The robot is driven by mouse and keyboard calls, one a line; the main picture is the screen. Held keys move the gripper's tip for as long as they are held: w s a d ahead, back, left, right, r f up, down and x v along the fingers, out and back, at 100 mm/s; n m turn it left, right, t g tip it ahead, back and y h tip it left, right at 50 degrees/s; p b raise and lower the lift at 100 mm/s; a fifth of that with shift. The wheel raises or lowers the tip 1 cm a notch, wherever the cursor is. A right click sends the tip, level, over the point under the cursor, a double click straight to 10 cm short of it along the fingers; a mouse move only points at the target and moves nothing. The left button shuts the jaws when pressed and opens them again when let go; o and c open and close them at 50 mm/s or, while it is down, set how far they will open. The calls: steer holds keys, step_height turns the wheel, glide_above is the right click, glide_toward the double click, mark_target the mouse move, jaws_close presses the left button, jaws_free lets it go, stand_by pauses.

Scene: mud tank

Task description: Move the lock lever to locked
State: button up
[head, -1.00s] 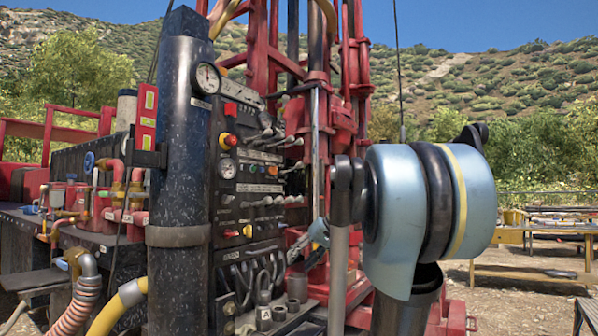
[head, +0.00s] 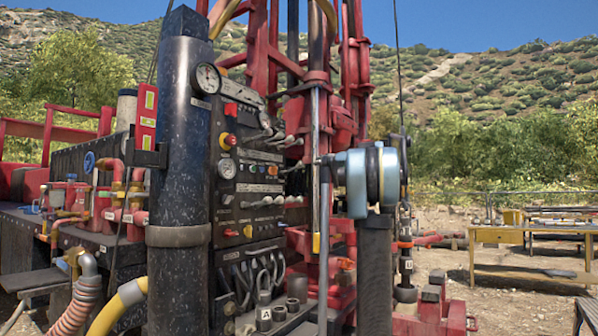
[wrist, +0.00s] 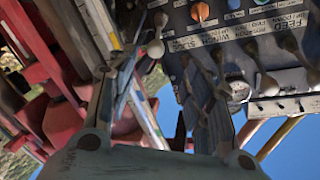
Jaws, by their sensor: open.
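The black control panel (head: 238,215) stands in the middle of the head view, with rows of levers, knobs and gauges. In the wrist view several ball-ended levers show, one with a pale knob (wrist: 156,48) near the left finger and others under the FEED label (wrist: 290,42). I cannot tell which is the lock lever. My gripper (wrist: 170,78) is open, its two fingers apart and pointing at the lever area, with nothing clearly held. Whether a finger touches a lever is unclear. In the head view my gripper cannot be made out clearly beside the panel.
A thick dark post (head: 180,200) stands left of the panel. The red mast (head: 345,100) rises behind and right of it, close to my arm. Hoses (head: 120,308) lie at lower left. Yellow benches (head: 520,240) stand far right, with open ground before them.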

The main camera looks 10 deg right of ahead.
mark_target(302, 166)
steer(key=x, duration=1.1)
steer(key=w+d+r+x, duration=0.1)
steer(key=x, duration=0.5)
steer(key=shift+w+a, duration=0.1)
jaws_close()
